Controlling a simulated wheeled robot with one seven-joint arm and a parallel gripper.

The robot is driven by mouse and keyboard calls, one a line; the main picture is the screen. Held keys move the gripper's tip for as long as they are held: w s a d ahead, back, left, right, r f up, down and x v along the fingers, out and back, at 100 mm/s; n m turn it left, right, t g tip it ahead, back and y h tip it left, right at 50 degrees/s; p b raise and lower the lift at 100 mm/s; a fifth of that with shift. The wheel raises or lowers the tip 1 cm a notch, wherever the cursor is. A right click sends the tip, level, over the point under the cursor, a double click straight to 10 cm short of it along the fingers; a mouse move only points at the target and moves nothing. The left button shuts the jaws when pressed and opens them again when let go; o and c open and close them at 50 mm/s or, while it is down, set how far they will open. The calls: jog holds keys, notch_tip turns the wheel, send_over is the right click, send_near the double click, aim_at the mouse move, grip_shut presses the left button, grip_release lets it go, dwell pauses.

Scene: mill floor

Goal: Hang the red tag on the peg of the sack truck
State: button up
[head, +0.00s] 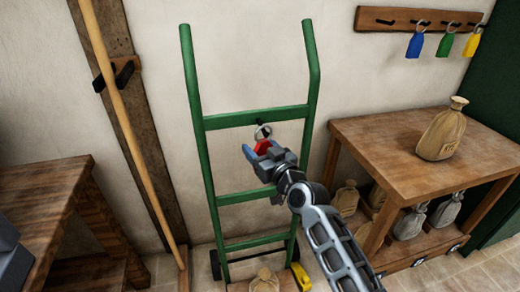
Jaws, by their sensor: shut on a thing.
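The green sack truck (200,147) stands upright against the wall, its wheels on the floor. The peg shows as a small dark spot at the middle of its upper crossbar (256,117), partly hidden. My gripper (258,150) is shut on the red tag (262,146), just below that crossbar. The gripper hides most of the tag.
A rack (420,21) at upper right holds blue, green and yellow tags. A wooden bench (385,147) with a sack (442,130) stands at right. A pole (130,130) leans at left beside a dark wooden table (45,190).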

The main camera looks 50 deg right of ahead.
dwell(0.3)
jog(key=o, duration=1.1)
jog(key=shift+o, duration=0.2)
jog(key=shift+s, duration=0.1)
jog(key=v, duration=0.7)
jog(key=shift+s+b, duration=0.3)
jog(key=shift+b, duration=0.1)
jog(key=shift+a, duration=0.15)
